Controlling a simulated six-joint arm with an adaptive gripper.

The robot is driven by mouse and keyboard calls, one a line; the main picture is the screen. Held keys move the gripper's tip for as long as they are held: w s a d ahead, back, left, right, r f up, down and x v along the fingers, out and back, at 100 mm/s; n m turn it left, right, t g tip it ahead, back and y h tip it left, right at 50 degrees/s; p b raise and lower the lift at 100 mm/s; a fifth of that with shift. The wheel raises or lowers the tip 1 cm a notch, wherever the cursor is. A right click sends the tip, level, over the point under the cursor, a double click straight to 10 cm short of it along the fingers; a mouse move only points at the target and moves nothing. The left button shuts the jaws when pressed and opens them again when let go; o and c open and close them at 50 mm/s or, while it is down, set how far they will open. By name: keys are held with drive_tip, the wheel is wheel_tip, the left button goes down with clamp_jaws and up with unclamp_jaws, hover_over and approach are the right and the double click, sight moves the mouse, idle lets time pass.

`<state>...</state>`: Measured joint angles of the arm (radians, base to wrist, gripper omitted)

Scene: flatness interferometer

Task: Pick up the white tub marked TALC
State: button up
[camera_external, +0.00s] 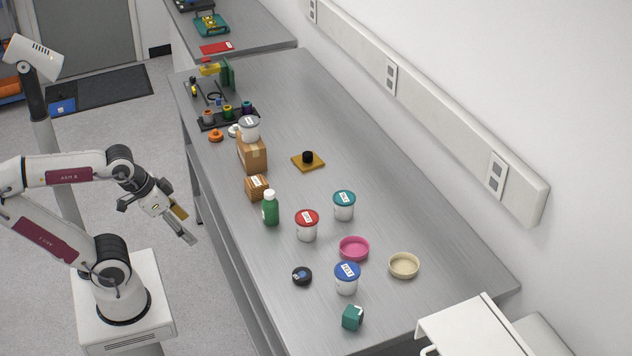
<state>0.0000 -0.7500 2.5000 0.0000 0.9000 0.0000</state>
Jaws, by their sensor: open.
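Several white tubs with labelled lids stand on the grey bench: one with a red lid (307,228), one with a teal lid (344,207), one with a blue lid (347,281) and one with a grey lid (249,131). The grey-lidded tub sits on top of a cardboard box (252,156); the others stand upright on the bench. The lid labels are too small to read, so I cannot tell which is marked TALC. My gripper (186,226) is open and empty, left of the bench's long edge and apart from all tubs.
A pink dish (354,249), beige dish (404,266), black puck (302,276) and teal block (352,318) lie around the tubs. The bench's right side is clear.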

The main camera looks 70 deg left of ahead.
sight(343, 198)
idle(0.3)
drive_tip(key=w+d+r+n+t+h, duration=0.1)
drive_tip(key=w+d+r+n+t, duration=0.1)
drive_tip(key=w+n, duration=0.6)
drive_tip(key=w+d+r+n+t, duration=0.15)
drive_tip(key=w+n, duration=0.35)
drive_tip(key=w, duration=0.7)
drive_tip(key=w+d+r+n+t+h, duration=0.1)
drive_tip(key=w+d+r+n+t, duration=0.15)
drive_tip(key=w+n, duration=0.6)
drive_tip(key=w+a+f+n+y, duration=0.2)
drive_tip(key=w+f+n, duration=0.1)
drive_tip(key=w+n, duration=0.3)
drive_tip(key=w+a+f+n+y, duration=0.2)
drive_tip(key=w+f+n, duration=0.15)
drive_tip(key=w, duration=0.45)
drive_tip(key=w+a+f+n+g+y, duration=0.1)
drive_tip(key=w+a+f+n+y, duration=0.1)
drive_tip(key=a+f+n+y, duration=0.4)
drive_tip(key=shift+w+a+f+n+y, duration=0.35)
drive_tip(key=shift+a+f+n, duration=0.2)
drive_tip(key=shift+f+n, duration=2.4)
drive_tip(key=shift+r+n, duration=0.55)
drive_tip(key=shift+x, duration=1.25)
